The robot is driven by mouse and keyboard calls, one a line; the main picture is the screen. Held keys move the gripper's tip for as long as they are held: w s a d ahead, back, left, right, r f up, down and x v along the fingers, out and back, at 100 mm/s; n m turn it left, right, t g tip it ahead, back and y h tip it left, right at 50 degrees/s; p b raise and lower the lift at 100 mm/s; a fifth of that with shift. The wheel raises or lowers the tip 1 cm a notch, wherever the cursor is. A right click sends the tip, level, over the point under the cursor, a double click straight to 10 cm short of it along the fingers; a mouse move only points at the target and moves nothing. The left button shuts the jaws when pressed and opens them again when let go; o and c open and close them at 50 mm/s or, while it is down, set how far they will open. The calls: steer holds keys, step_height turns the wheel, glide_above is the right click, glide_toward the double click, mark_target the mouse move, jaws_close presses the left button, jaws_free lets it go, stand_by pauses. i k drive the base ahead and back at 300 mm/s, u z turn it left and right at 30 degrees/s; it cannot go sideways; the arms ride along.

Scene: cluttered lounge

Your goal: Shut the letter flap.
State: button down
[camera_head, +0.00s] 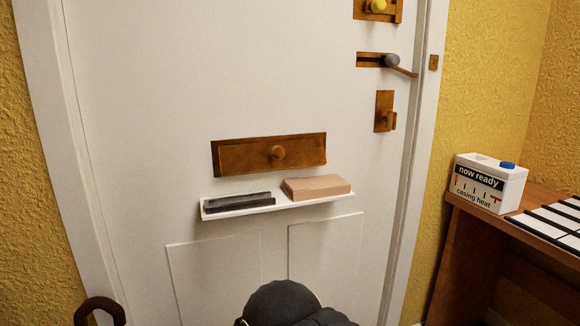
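My gripper's fingers are not in view.
Just below the flap, a white ledge (278,205) holds a dark grey block (238,202) and a tan block (316,188). Several brown fittings, including a lever (391,61), line the door's right side. A wooden table (470,235) with a white box (487,184) stands right.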

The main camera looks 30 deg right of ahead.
mark_target(237, 158)
steer(key=z, duration=1.35)
steer(key=k, duration=0.75)
steer(key=u, duration=1.4)
steer(key=i, duration=0.5)
steer(key=z, duration=0.1)
